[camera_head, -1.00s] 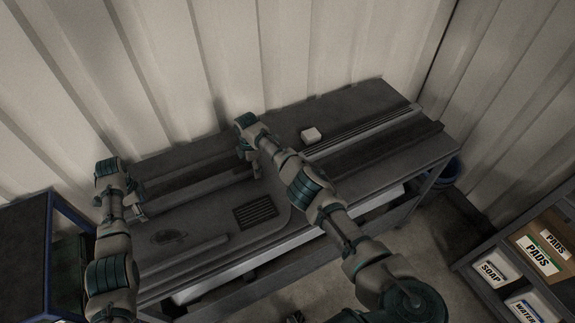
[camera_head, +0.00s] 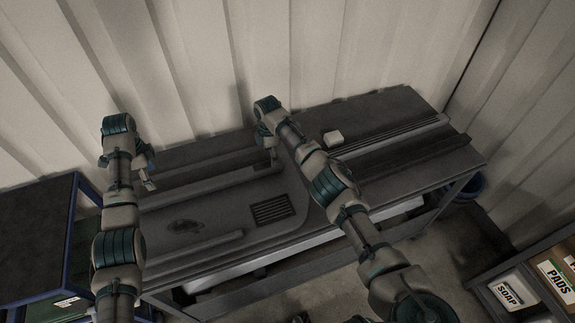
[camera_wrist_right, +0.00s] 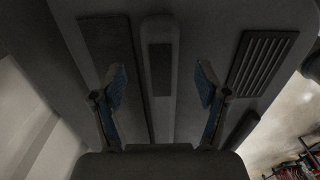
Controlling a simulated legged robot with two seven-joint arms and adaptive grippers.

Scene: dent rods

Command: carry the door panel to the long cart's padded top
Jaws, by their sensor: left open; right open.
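The door panel (camera_head: 225,214) is a dark grey sheet with a slotted grille and raised bars, lying flat on the workbench. My left gripper (camera_head: 149,181) is open and empty by the panel's left end. My right gripper (camera_head: 271,157) is open near the panel's far side. In the right wrist view its two blue-padded fingers (camera_wrist_right: 160,88) stand apart, with the panel's raised bar (camera_wrist_right: 160,75) seen between them. The grille (camera_wrist_right: 258,60) is to their right. A blue-framed stand with a dark flat top (camera_head: 35,232) is at the left; I cannot tell whether it is the long cart.
The workbench (camera_head: 380,110) stands against a corrugated wall. A small white block (camera_head: 333,138) and long rails lie on its right half. A blue bucket (camera_head: 470,187) is by its right end. A shelf with labelled boxes (camera_head: 515,292) is at the lower right. Floor shows between.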

